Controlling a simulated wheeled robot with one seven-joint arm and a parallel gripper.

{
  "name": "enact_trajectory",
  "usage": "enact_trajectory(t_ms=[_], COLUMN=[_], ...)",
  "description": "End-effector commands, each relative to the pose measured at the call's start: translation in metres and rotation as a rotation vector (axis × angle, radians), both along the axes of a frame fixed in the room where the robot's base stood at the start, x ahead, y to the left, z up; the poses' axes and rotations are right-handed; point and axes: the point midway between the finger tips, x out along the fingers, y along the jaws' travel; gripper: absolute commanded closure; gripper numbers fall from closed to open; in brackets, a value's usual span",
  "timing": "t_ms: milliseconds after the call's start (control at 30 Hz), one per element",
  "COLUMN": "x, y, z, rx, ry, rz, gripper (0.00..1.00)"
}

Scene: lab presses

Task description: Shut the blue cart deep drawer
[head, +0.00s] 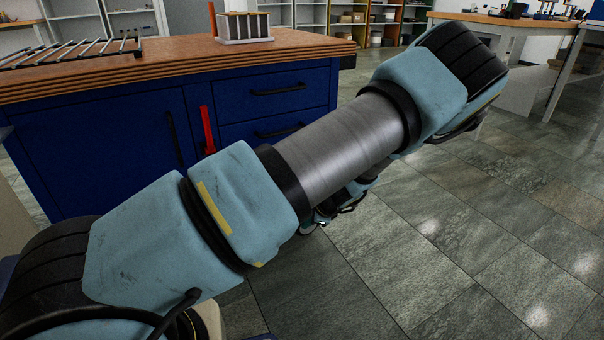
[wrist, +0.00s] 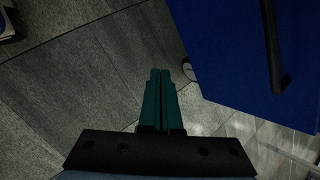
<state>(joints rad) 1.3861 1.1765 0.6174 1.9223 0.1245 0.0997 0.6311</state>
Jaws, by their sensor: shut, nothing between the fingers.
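The blue cart (head: 95,150) stands at the left in the head view, with a wooden top, a door on its left and drawers on its right. Two drawer fronts with black handles show, the upper (head: 278,90) and the one below (head: 280,130). My arm hides the lower drawer area, so I cannot tell there how far the deep drawer is out. In the wrist view my gripper (wrist: 160,72) is shut and empty, pointing over the floor. A blue panel (wrist: 225,50) with a black handle (wrist: 273,45) is right of the fingertips, apart from them; which front it is, I cannot tell.
A caster wheel (wrist: 189,70) shows beside the blue panel. A red handle (head: 207,130) is on the cart front. A rack (head: 244,27) and metal rods (head: 75,52) lie on top. The tiled floor (head: 440,235) on the right is clear; a bench (head: 505,22) stands behind.

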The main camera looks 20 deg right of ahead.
Motion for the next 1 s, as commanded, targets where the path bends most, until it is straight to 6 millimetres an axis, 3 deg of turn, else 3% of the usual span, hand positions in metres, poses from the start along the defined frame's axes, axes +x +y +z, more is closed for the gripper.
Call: enact_trajectory(t_ms=[33,100,233,367,500,633,767,1000], x=[-0.003,-0.001,0.009,0.017,0.015,0.009,0.01,0.043], y=[0.009,0.019,0.024,0.006,-0.024,-0.046,-0.052,-0.043], z=[-0.012,-0.016,-0.006,0.022,0.054,0.074,0.08,0.078], rx=[0.113,0.257,0.517,0.747,0.923,1.007,1.033,1.034], ry=[-0.028,-0.077,-0.204,-0.37,-0.536,-0.634,-0.666,-0.664], rz=[-0.068,-0.148,-0.3,-0.44,-0.546,-0.595,-0.608,-0.604], gripper=[1.0,1.0,1.0,1.0,1.0,1.0,1.0,1.0])
